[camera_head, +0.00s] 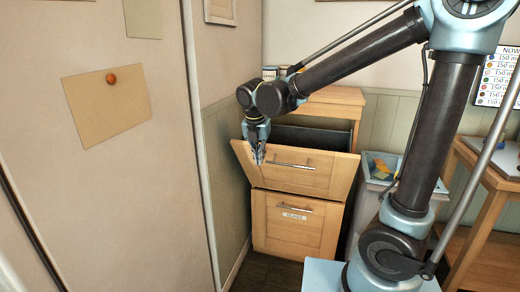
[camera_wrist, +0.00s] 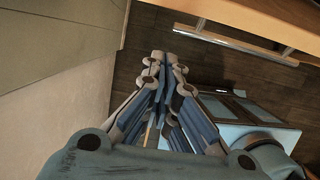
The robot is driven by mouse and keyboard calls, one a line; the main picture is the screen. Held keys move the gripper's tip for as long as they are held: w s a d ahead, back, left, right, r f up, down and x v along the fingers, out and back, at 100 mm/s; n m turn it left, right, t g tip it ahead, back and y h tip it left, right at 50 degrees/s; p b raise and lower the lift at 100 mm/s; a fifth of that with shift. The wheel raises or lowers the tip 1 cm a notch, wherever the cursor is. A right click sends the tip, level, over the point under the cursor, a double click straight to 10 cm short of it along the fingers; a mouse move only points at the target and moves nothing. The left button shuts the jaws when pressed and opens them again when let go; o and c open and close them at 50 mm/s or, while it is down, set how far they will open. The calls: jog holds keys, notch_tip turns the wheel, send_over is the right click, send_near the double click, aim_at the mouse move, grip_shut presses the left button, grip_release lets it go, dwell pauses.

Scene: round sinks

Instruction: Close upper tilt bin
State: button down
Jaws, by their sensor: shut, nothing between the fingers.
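The upper tilt bin (camera_head: 308,176) is a light wooden front with a metal bar handle (camera_head: 290,165). It is tilted open, its top edge leaning out from the cabinet, with a dark interior behind it. My gripper (camera_head: 259,158) is shut and empty, pointing down in front of the bin front's left part, left of the handle. I cannot tell whether it touches the front. In the wrist view my gripper (camera_wrist: 163,62) shows closed fingers over the dark floor, with the bar handle (camera_wrist: 235,40) and a wooden edge at the upper right.
The lower bin (camera_head: 293,225), with a handle and a label, is closed. A grey waste bin (camera_head: 378,170) stands right of the cabinet, and a wooden table (camera_head: 490,195) is further right. A wall and pale panel (camera_head: 110,190) bound the left side. Small containers (camera_head: 277,73) stand on the cabinet top.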

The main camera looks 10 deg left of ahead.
jog(key=shift+w+d+r, duration=0.1)
jog(key=shift+w+r, duration=0.3)
jog(key=shift+w, duration=0.5)
jog(key=shift+w+r, duration=0.35)
jog(key=shift+w, duration=0.5)
